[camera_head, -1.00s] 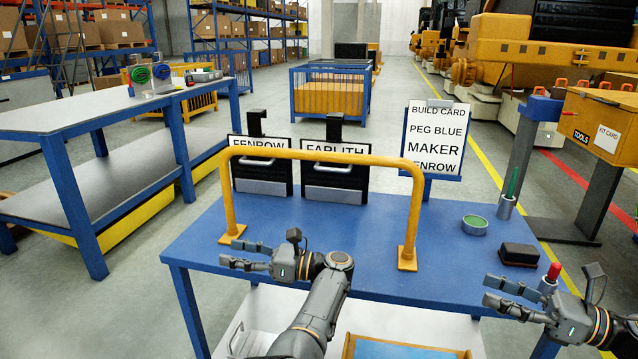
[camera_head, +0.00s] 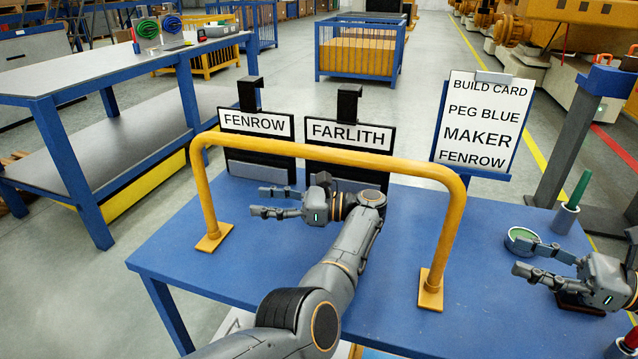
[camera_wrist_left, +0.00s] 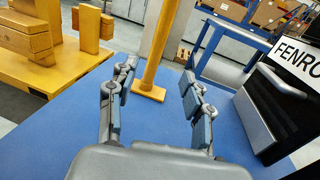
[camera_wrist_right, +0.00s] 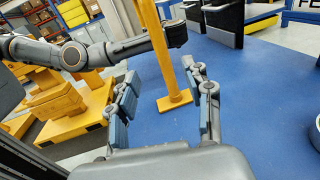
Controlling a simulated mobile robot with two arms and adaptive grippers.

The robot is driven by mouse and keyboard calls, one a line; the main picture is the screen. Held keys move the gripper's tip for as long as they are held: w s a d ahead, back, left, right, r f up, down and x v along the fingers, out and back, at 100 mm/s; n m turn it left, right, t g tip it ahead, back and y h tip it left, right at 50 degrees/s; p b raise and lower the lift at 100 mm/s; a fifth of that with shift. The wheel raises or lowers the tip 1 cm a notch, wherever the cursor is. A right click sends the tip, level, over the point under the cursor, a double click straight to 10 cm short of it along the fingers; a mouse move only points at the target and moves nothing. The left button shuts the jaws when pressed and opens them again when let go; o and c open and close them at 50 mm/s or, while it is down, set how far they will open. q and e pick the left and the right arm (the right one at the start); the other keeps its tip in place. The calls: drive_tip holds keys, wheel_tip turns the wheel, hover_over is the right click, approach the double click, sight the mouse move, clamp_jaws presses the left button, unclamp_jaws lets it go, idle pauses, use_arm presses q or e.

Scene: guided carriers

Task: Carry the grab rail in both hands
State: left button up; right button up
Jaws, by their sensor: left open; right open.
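The yellow grab rail (camera_head: 330,156) stands upright on the blue table (camera_head: 388,262), its two feet on the top. My left gripper (camera_head: 262,202) is open and empty, between the rail's two posts in the head view, with its fingers pointing at the left post. In the left wrist view that post (camera_wrist_left: 155,60) stands beyond and between the open fingers (camera_wrist_left: 160,75). My right gripper (camera_head: 528,258) is open and empty, to the right of the right post. In the right wrist view that post (camera_wrist_right: 158,50) stands beyond and between the open fingers (camera_wrist_right: 165,82). Neither gripper touches the rail.
Two dark holders labelled FENROW (camera_head: 254,124) and FARLITH (camera_head: 350,134) stand behind the rail. A build card (camera_head: 480,120) reads PEG BLUE, MAKER FENROW. A green-lined dish (camera_head: 521,238) and a green peg in a holder (camera_head: 566,218) are at the right. A side bench (camera_head: 100,68) is at left.

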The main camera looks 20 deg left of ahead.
sight(211, 198)
use_arm(q)
drive_tip(key=s+a, duration=0.1)
drive_tip(key=a, duration=0.3)
drive_tip(key=s+a, duration=0.1)
drive_tip(key=a, duration=0.8)
drive_tip(key=shift+s+a, duration=0.3)
drive_tip(key=shift+s, duration=0.1)
use_arm(e)
drive_tip(key=w+a, duration=0.1)
drive_tip(key=a, duration=0.8)
drive_tip(key=w+a, duration=0.1)
drive_tip(key=a, duration=0.3)
drive_tip(key=shift+w+a, duration=0.3)
use_arm(q)
drive_tip(key=shift+c, duration=0.4)
use_arm(e)
drive_tip(key=shift+c, duration=0.4)
use_arm(q)
clamp_jaws()
use_arm(e)
clamp_jaws()
